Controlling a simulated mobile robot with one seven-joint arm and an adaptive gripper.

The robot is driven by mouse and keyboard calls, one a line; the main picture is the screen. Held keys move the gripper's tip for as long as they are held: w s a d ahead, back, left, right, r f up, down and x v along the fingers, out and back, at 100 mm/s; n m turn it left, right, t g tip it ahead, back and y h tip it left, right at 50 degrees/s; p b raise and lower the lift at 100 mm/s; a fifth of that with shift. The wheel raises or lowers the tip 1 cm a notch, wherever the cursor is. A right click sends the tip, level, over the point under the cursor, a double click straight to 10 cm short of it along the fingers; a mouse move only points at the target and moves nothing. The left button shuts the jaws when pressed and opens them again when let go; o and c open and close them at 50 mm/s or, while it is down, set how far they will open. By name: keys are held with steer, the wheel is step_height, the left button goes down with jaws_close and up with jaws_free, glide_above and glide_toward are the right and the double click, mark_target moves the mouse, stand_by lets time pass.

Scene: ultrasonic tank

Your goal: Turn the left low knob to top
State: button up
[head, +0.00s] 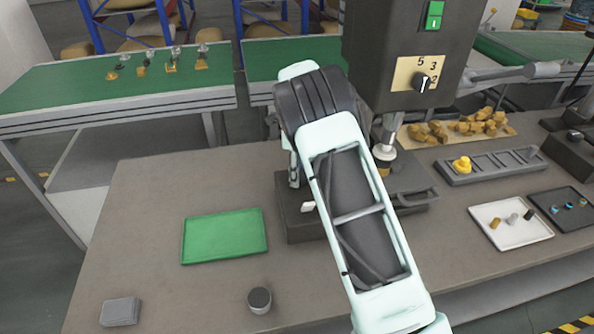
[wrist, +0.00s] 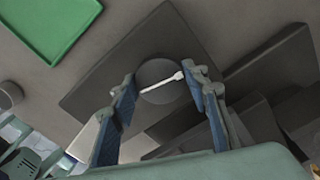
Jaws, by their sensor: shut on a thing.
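The low knob (wrist: 155,71) is a dark round disc with a pale bar across it, on a dark rectangular block. In the wrist view the bar slants, its wider end at the upper right. My gripper (wrist: 161,76) has one blue-padded finger on each side of the knob and is shut on it. In the head view my arm covers the knob and most of the gripper. A small pale piece (head: 308,206) shows beside the arm at the block; I cannot tell what it is. An upper dial knob (head: 422,83) with numbers is on the machine's head.
The machine's dark base (head: 300,228) stands on the brown table (head: 150,200). A green tray (head: 224,236), a dark round cup (head: 259,300) and a grey box (head: 120,311) lie to the left. A white tray (head: 520,236) with small parts and a grey rack (head: 490,166) stand right.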

steer(key=shift+w+r+m, duration=0.1)
steer(key=shift+m, duration=1.5)
steer(key=o, duration=1.2)
steer(key=shift+c, duration=0.2)
step_height(320, 180, up, 12)
steer(key=shift+d, duration=0.15)
